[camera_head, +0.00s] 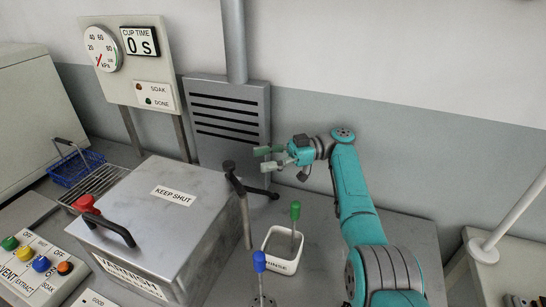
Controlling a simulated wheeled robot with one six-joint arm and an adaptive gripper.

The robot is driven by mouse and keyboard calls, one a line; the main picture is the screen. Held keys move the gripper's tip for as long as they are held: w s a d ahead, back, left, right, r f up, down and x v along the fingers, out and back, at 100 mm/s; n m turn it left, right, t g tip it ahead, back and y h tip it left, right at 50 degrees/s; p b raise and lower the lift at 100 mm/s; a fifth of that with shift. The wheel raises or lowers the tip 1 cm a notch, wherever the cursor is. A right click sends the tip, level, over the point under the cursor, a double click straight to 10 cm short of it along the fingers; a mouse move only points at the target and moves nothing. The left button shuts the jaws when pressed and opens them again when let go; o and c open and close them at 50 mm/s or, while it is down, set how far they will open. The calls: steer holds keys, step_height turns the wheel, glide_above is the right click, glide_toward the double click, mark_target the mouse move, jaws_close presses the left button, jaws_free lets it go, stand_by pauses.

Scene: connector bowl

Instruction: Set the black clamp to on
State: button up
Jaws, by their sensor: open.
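The black clamp (235,182) stands at the right side of the grey box lid, on a grey post. It has a dark knob at its upper end and a black bar reaching right. I cannot tell from this view whether it is on or off. My gripper (261,158) is open and empty, with its fingers pointing left. In the picture it is above and to the right of the clamp's knob, apart from it. The metal box (165,215) is labelled KEEP SHUT and VARNISH, and its lid looks closed.
A white rinse cup (270,260) holds a green-handled tool (295,212). A blue-handled tool (260,262) stands in front. A red knob (84,203) is at the box's left. A panel (35,270) has coloured knobs. A vent (230,125) is behind. The gauge board (130,60) reads 0 s.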

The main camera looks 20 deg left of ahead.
steer(key=shift+v, duration=1.15)
